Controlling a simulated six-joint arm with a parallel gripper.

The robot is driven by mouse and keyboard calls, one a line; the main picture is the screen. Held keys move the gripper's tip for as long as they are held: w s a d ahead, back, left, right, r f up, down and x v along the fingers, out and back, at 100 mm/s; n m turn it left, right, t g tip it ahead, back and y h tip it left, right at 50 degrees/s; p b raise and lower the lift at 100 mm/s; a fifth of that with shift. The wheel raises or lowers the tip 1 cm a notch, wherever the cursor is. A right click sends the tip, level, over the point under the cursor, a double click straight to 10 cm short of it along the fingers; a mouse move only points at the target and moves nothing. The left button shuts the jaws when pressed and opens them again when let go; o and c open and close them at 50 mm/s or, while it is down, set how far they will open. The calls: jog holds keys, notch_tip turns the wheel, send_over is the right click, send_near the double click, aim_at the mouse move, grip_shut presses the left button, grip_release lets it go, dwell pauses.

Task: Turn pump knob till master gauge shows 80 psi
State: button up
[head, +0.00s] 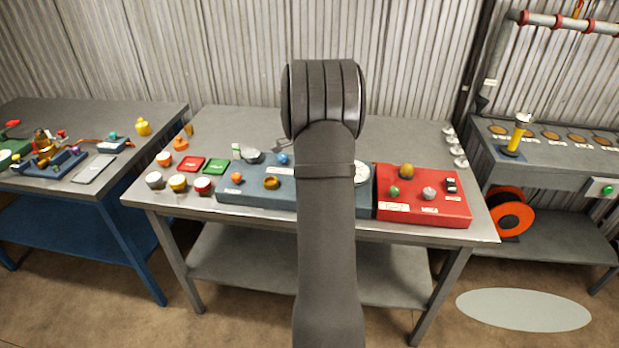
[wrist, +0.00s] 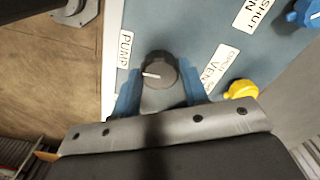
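In the wrist view, the pump knob (wrist: 160,72) is dark and round, with a white pointer line toward the left, beside a white PUMP label (wrist: 125,49). My gripper (wrist: 159,85) has its two blue fingers apart on either side of the knob's near part. I see small gaps, and contact is not clear. In the head view, my arm hides the gripper and the knob. A white round dial (head: 362,173) on the blue panel (head: 255,197) is partly behind my arm. It may be the master gauge; its reading is not legible.
A yellow knob (wrist: 240,89) sits close to the right of my gripper in the wrist view, with a blue knob (wrist: 305,13) farther off. A red box (head: 424,208) with several knobs stands right of the panel. Several capped pieces (head: 178,182) lie at the table's left.

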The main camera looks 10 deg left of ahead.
jog(key=o, duration=0.3)
notch_tip(320, 180, up, 18)
jog(key=shift+f, duration=0.25)
dwell(0.4)
notch_tip(320, 180, down, 18)
jog(key=shift+r, duration=0.2)
dwell(0.4)
jog(key=shift+r, duration=0.1)
